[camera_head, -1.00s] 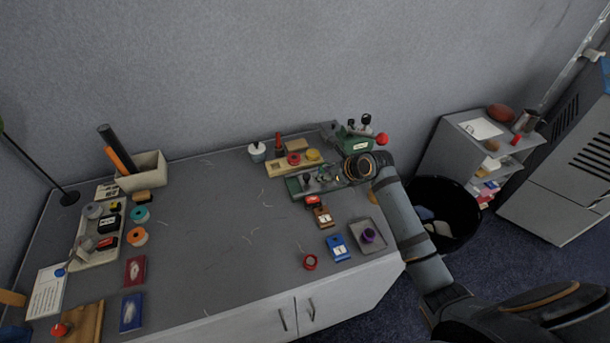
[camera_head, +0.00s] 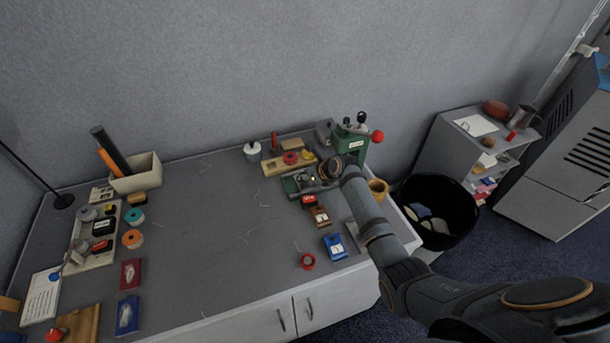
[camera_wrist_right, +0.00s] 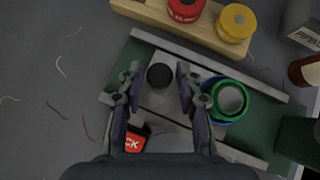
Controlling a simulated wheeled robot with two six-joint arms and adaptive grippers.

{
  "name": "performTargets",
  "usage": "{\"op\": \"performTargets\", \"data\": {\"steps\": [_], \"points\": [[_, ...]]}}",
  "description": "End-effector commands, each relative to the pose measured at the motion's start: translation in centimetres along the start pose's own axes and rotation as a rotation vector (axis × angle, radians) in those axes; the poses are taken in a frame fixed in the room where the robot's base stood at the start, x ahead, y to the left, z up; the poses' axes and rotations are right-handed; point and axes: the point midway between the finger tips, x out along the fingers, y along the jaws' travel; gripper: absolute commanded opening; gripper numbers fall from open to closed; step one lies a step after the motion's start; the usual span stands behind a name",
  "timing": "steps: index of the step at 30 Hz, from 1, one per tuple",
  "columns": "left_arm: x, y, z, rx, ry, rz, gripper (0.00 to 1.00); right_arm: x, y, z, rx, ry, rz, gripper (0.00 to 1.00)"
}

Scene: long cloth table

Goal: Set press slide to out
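The green press (camera_head: 352,142) with a red ball lever stands at the back right of the table. Its green base (camera_head: 292,187) reaches left, under my right gripper. In the right wrist view the grey slide plate (camera_wrist_right: 175,102) lies between two pale rails (camera_wrist_right: 205,67) on the base (camera_wrist_right: 262,110). A round black knob (camera_wrist_right: 159,76) stands on the slide. My right gripper (camera_wrist_right: 159,72) points down with its open fingers on either side of the knob, with gaps visible. A green ring with a blue rim (camera_wrist_right: 230,98) sits on the slide beside the right finger. My left gripper is not in view.
A wooden rack with a red roll (camera_wrist_right: 185,8) and a yellow roll (camera_wrist_right: 237,22) lies just behind the base. A red-topped stamp (camera_wrist_right: 133,138) is close in front. A black bin (camera_head: 438,210) stands right of the table. The table's middle is mostly clear.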

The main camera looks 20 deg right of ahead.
Motion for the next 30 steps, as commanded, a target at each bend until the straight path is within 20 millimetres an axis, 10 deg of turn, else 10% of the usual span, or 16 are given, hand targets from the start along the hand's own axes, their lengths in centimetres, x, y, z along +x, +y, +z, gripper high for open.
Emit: {"op": "performTargets", "data": {"steps": [5,12,30], "points": [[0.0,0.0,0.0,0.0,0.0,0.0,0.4,0.0,0.0,0.0,0.0,0.0,0.0,0.34],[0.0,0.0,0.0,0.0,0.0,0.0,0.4,0.0,0.0,0.0,0.0,0.0,0.0,0.01],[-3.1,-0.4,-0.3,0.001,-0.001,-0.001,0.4,0.7,3.5,1.2,0.003,0.001,0.004,0.0]]}}
